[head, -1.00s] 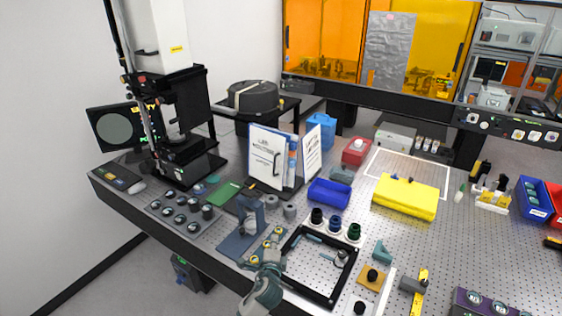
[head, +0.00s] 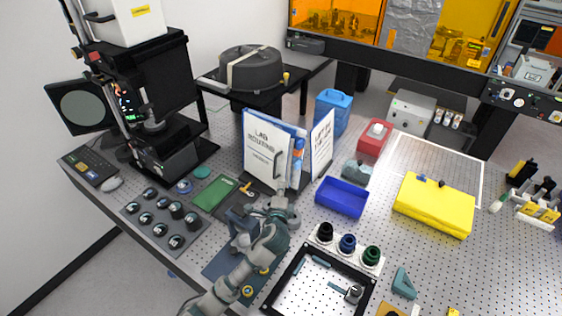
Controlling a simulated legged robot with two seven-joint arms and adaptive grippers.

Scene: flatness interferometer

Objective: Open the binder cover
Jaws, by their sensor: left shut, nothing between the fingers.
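The white binder (head: 264,158) stands upright near the middle of the table, with printed lettering and a dark curved handle-like mark on its front panel. Blue and orange edges show behind that panel, and a second white printed panel (head: 323,143) stands at an angle to its right. My left gripper (head: 283,189) is at the foot of the front panel, in front of its lower right corner. Its fingers look closed and empty; I cannot tell whether they touch the panel. My right gripper is out of view.
A blue bin (head: 342,197) lies right of the binder, with a yellow case (head: 433,205) farther right. A green board (head: 214,195) is to the left. A black frame (head: 270,302) and dark knobs (head: 347,243) stand in front. A tall instrument (head: 150,110) stands at the left.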

